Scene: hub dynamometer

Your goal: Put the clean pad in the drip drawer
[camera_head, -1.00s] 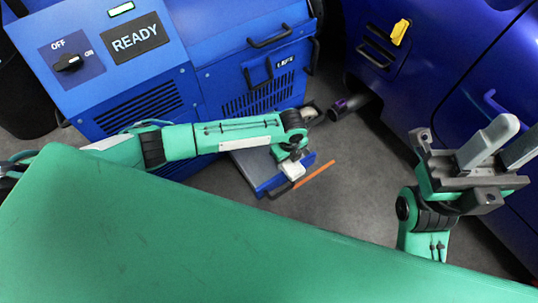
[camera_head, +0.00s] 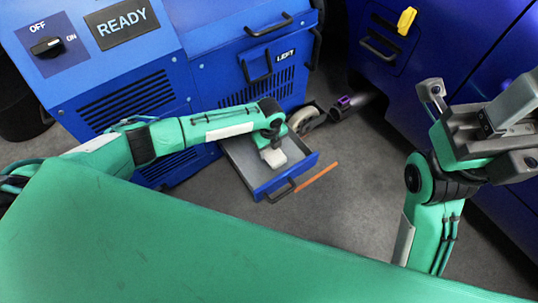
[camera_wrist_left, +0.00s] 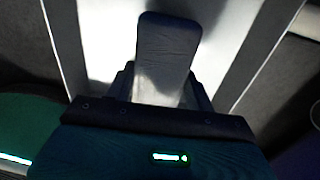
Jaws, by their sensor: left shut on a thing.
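The drip drawer (camera_head: 294,184) is pulled out low at the front of the blue machine, showing its grey floor, blue rim and dark handle. My left gripper (camera_head: 272,157) is above the drawer's opening, shut on a small pale block that appears to be the clean pad. The fingers and the block are hard to tell apart there. In the left wrist view a grey rounded slab (camera_wrist_left: 168,45) stands in front of a bright, pale surface with grey edges; the pad's outline is unclear.
The blue machine (camera_head: 215,40) has a READY sign, a dial and a LEFT label. An orange strip (camera_head: 317,177) lies on the floor beside the drawer. A blue vehicle body (camera_head: 440,45) with a yellow latch (camera_head: 406,20) stands at the right.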

